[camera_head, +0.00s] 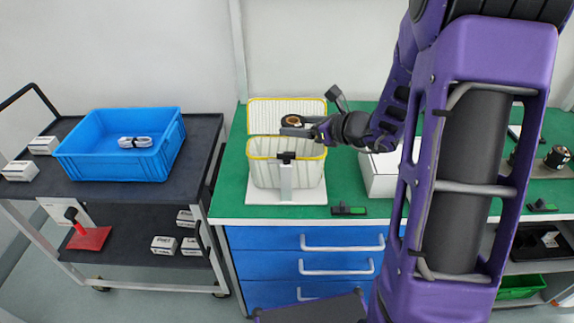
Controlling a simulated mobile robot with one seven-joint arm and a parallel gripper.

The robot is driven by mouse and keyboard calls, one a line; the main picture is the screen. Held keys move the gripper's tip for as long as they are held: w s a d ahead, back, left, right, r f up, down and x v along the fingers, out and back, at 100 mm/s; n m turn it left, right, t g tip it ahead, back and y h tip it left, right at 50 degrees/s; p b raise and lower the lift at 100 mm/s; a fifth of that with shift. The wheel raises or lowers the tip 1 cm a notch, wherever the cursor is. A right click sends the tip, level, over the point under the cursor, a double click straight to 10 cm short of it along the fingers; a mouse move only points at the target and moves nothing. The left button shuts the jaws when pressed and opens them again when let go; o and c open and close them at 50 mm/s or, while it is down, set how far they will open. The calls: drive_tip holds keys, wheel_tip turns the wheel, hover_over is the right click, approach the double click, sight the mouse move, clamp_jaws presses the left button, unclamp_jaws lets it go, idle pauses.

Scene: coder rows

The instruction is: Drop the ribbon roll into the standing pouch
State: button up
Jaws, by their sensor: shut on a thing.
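The standing pouch (270,174) is a pale, ribbed container with a yellow rim and its open lid leaning back. It stands upright on a white base on the green bench. My gripper (296,127) reaches in from the right, above the pouch's mouth near its right side. It is shut on the ribbon roll (292,121), a small dark ring with a brownish middle. The roll is over the opening and not inside it. The fingertips are small and partly hidden by the roll.
A white box (379,178) stands right of the pouch, under my arm. A dark cart (200,150) with a blue crate (113,166) stands at left. My purple arm hides much of the right side.

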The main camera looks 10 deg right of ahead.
drive_tip(key=o, duration=1.3)
drive_tip(key=shift+o, duration=0.2)
drive_tip(key=v, duration=1.7)
drive_tip(key=shift+s+p, duration=0.25)
drive_tip(key=shift+p, duration=0.2)
drive_tip(key=shift+w+d, duration=0.1)
drive_tip(key=shift+d, duration=0.05)
